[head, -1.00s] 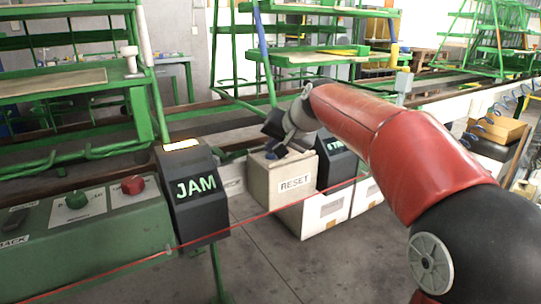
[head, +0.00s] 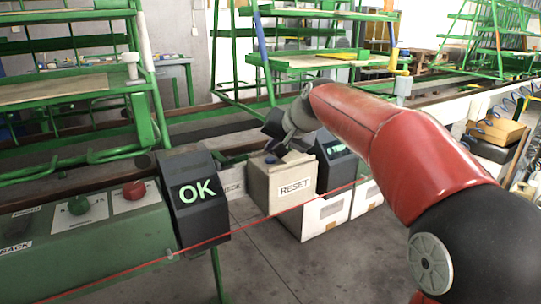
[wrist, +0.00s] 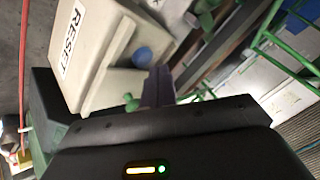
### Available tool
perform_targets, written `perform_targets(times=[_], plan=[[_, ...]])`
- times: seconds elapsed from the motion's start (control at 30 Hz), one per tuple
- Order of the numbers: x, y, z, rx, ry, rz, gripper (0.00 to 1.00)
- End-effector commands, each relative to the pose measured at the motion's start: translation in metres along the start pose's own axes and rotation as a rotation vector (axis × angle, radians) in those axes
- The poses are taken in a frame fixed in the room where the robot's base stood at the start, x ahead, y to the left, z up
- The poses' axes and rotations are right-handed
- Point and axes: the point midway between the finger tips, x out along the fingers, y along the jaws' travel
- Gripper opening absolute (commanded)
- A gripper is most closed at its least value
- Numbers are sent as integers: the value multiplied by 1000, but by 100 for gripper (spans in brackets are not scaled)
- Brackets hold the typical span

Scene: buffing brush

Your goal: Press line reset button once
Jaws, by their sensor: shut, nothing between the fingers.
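The beige box labelled RESET (head: 294,188) stands in the middle of the head view, below the end of my arm. In the wrist view the RESET box (wrist: 95,50) fills the upper left, and a round blue button (wrist: 143,57) shows in its recess. My gripper (wrist: 158,85) is shut and empty, its fingertips beside the blue button in the picture. I cannot tell whether they touch it. In the head view my gripper (head: 277,150) is small and partly hidden at the box top. A dark display (head: 196,192) to the left reads OK in green.
Another dark display (head: 336,158) is just right of the box. A red cord (head: 270,214) runs across the front. Green racks stand behind.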

Motion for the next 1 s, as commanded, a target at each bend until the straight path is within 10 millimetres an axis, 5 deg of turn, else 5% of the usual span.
perform_targets(times=[0.37,1.0], plan=[[-2,-2,-2,0,0,0,0],[-36,-26,-26,0,0,0,0]])
